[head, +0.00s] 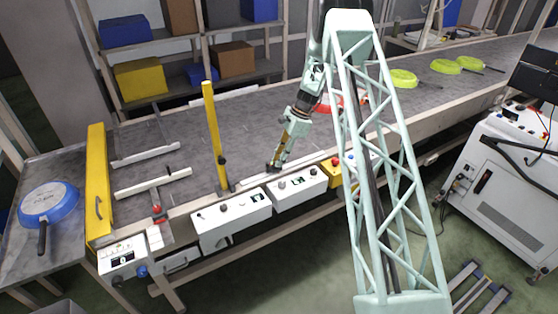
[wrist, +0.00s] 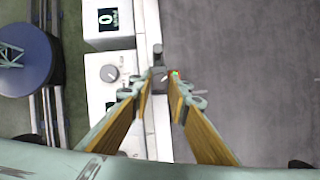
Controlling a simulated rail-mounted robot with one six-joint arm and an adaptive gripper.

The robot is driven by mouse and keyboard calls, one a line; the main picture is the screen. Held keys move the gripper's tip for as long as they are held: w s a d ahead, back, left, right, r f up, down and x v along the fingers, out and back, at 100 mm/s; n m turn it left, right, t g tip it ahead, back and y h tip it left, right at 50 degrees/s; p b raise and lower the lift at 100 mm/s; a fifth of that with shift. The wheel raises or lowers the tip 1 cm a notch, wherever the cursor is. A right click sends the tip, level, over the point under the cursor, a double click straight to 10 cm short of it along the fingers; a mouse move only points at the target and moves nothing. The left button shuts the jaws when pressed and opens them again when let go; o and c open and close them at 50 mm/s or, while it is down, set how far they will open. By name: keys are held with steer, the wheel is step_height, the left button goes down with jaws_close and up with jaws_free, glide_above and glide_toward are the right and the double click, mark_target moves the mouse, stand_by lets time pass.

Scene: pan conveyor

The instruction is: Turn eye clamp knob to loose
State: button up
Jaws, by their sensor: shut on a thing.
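My gripper (head: 276,165) reaches down to the conveyor's near edge, just behind the white control boxes. In the wrist view my gripper (wrist: 159,75) has its two wood-coloured fingers on either side of a small dark grey clamp knob (wrist: 157,72), and is shut on it. A small grey post stands just beyond the knob on the pale rail. A tiny red and green spot shows by the right fingertip. The fingers hide part of the knob, and I cannot read which way it is turned. In the head view the knob is too small to make out.
White control boxes (head: 231,220) (head: 297,188) and a yellow box line the conveyor's front. A yellow post (head: 216,140) stands left of my gripper, a yellow gate (head: 98,190) farther left. A blue pan (head: 50,202) lies at far left; lime pans (head: 446,66) lie at back right.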

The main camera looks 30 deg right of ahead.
steer(key=n, duration=0.2)
steer(key=n+g, duration=0.1)
steer(key=n, duration=0.1)
steer(key=n+g, duration=0.1)
steer(key=n, duration=0.1)
steer(key=shift+w+b, duration=0.3)
steer(key=shift+b, duration=0.1)
steer(key=n+g, duration=0.1)
steer(key=n, duration=0.2)
steer(key=n+g+h, duration=0.1)
steer(key=n, duration=0.2)
steer(key=shift+w+a+n+g+h+b, duration=0.2)
steer(key=shift+n+g+h+b, duration=0.1)
steer(key=shift+n+b, duration=0.1)
steer(key=o, duration=0.8)
steer(key=shift+o, duration=0.2)
steer(key=v, duration=1.2)
steer(key=shift+s+a, duration=0.1)
